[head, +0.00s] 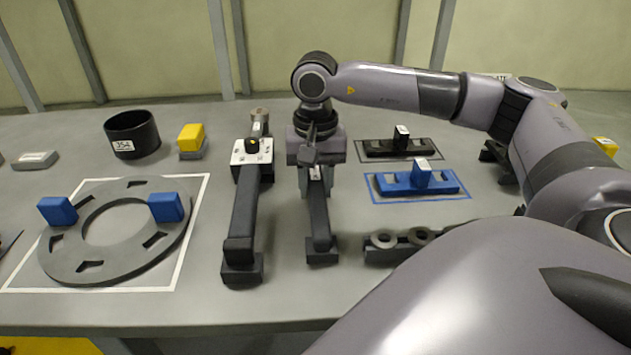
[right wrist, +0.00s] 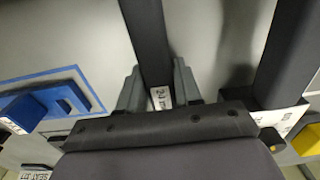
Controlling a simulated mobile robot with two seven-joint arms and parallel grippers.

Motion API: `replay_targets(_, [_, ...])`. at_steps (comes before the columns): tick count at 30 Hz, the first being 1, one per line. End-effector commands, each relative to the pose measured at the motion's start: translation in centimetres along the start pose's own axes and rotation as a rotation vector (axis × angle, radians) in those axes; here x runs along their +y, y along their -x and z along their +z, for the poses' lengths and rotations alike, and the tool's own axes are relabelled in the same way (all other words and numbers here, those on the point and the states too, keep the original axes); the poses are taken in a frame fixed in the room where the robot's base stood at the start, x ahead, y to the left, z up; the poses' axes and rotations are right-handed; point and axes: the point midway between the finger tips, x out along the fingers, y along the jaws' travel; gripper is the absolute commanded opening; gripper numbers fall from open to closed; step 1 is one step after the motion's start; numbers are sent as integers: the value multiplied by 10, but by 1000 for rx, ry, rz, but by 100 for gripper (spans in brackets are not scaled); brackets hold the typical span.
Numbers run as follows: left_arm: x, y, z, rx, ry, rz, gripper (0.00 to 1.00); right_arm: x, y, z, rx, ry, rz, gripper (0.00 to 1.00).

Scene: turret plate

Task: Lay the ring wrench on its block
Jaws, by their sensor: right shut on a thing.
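My right gripper (head: 317,180) points down over the middle of the table and is shut on a dark bar-shaped wrench (head: 318,215). In the right wrist view the wrench's handle (right wrist: 148,40) runs between the two fingers, with a white "24 m…" label partly showing. Its near end is at a small dark block (head: 322,252); I cannot tell whether it rests on it. Its far end is hidden by the gripper. A second dark bar (head: 244,215) lies to the left, roughly parallel, between a white-topped block (head: 252,152) and a dark end block (head: 242,270). My left gripper is not in view.
A grey slotted ring plate (head: 115,265) with two blue blocks lies at left. Behind stand a black cylinder (head: 132,135) and a yellow block (head: 191,137). Right are a black piece (head: 385,150), a blue piece (head: 440,184) and a dark holder with rings (head: 378,256).

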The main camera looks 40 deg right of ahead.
Motion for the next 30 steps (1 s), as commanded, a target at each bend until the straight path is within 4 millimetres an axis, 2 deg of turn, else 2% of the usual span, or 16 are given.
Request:
replay_targets(23, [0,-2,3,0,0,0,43,0,-2,0,1,0,-3,0])
replay_targets(24, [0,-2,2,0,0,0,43,0,-2,0,1,0,-2,41])
replay_targets(26, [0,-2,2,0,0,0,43,0,-2,0,1,0,-2,60])
replay_targets(27, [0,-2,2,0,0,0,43,0,-2,0,1,0,-2,64])
replay_targets(30, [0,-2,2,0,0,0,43,0,-2,0,1,0,-2,64])
